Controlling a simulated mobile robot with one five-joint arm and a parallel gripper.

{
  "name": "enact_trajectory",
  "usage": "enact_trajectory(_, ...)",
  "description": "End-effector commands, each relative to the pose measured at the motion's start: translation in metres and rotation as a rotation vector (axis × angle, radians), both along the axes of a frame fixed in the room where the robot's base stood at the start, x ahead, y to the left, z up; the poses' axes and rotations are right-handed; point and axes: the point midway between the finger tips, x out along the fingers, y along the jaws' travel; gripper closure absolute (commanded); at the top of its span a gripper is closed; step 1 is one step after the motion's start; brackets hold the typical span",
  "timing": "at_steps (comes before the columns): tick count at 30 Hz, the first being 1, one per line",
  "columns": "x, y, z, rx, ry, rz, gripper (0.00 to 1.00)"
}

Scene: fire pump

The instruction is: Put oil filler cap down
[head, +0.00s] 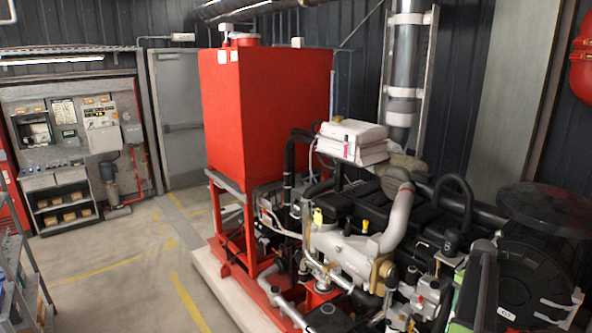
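The engine of the fire pump (345,252) fills the lower middle and right of the head view, with grey metal housings and black hoses. I cannot tell whether either one is the oil filler cap. I cannot make out my gripper in this view, so whether it holds the cap is not shown.
A big red tank (262,105) stands on a red frame behind the engine. White packages (352,142) lie stacked on the engine's far side. A wall panel with shelves (75,155) and a grey door (180,115) are at the back left. The floor (125,270) at left is clear.

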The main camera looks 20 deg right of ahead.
Motion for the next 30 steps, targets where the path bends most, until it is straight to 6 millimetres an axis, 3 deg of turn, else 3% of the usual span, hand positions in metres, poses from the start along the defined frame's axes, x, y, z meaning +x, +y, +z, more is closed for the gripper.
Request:
enact_trajectory(14,-0.002,-0.001,-0.069,0.000,0.000,-0.003,1.00)
enact_trajectory(20,-0.002,-0.001,-0.119,0.000,0.000,-0.002,1.00)
enact_trajectory(25,-0.002,-0.001,-0.183,0.000,0.000,-0.002,1.00)
enact_trajectory(30,-0.001,-0.001,-0.206,0.000,0.000,-0.002,1.00)
